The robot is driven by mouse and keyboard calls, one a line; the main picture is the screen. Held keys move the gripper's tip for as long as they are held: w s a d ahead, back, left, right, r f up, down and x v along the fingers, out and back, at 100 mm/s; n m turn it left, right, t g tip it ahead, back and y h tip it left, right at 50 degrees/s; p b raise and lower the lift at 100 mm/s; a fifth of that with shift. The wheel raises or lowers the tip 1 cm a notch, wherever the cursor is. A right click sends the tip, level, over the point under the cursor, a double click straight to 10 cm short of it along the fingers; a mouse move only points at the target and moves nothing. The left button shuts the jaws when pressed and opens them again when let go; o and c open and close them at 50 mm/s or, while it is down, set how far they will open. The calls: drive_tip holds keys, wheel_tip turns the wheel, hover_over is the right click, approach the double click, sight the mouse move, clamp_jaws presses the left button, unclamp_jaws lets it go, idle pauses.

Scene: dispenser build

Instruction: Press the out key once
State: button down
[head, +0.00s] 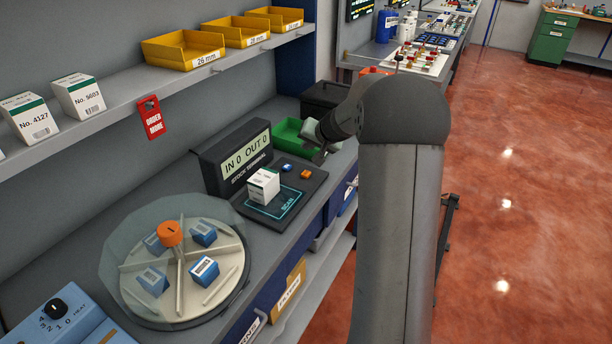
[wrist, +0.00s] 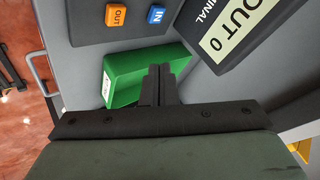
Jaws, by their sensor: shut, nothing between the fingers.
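The stock terminal (head: 237,161) stands on the bench, and its screen reads IN 0 OUT 0. On its base, the orange out key (head: 305,174) sits to the right of the blue in key (head: 287,165). In the wrist view the labels OUT on the orange key (wrist: 116,16) and IN on the blue key (wrist: 157,15) are legible. My gripper (wrist: 156,70) is shut and empty, with its fingertips apart from both keys. In the head view my gripper (head: 321,151) is beyond the keys, near the green bin.
A white box (head: 263,186) stands on the scan pad (head: 288,207). The green bin (head: 288,133) is behind the terminal base and shows beside my fingers in the wrist view (wrist: 122,73). A round carousel (head: 134,303) with blue boxes is at front left. A shelf (head: 215,67) runs above.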

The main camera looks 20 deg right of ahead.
drive_tip(key=b, duration=0.4)
hover_over(308, 175)
wheel_tip(308, 175, down, 6)
drive_tip(key=shift+r, duration=0.15)
drive_tip(key=shift+f+b, duration=0.6)
drive_tip(key=shift+b, duration=0.05)
drive_tip(key=shift+f, duration=0.1)
idle(1.0)
drive_tip(key=shift+f+b, duration=0.35)
drive_tip(key=shift+b, duration=0.4)
drive_tip(key=shift+f+b, duration=0.45)
drive_tip(key=shift+b, duration=0.2)
idle(0.5)
drive_tip(key=shift+r, duration=0.1)
drive_tip(key=shift+r+p, duration=0.4)
drive_tip(key=shift+r, duration=0.4)
